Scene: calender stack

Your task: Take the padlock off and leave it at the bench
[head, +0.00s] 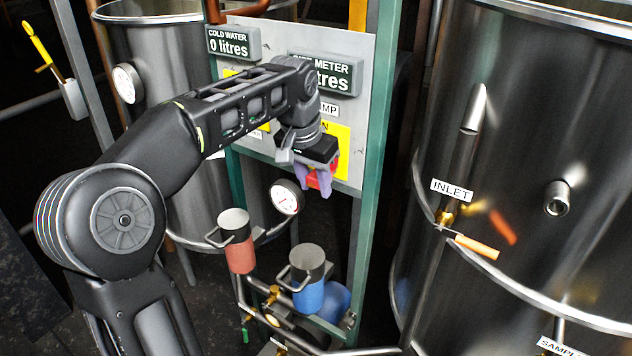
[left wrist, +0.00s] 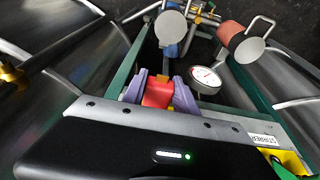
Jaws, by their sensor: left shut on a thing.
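My left gripper (head: 320,182) reaches in front of the lower part of the grey control panel (head: 262,50). Its purple fingers are shut on a red block-shaped thing, which I take for the padlock (head: 311,180). In the left wrist view the padlock (left wrist: 157,93) sits between the two purple fingers of the gripper (left wrist: 160,92). Its shackle is hidden, so I cannot tell whether it is still hooked on the panel. A yellow plate (head: 343,150) shows behind the gripper. My right gripper is not in view. I cannot make out a bench for sure.
A large steel tank (head: 540,120) with an inlet pipe stands at right, another tank (head: 160,50) behind at left. The green frame post (head: 372,130) is close.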

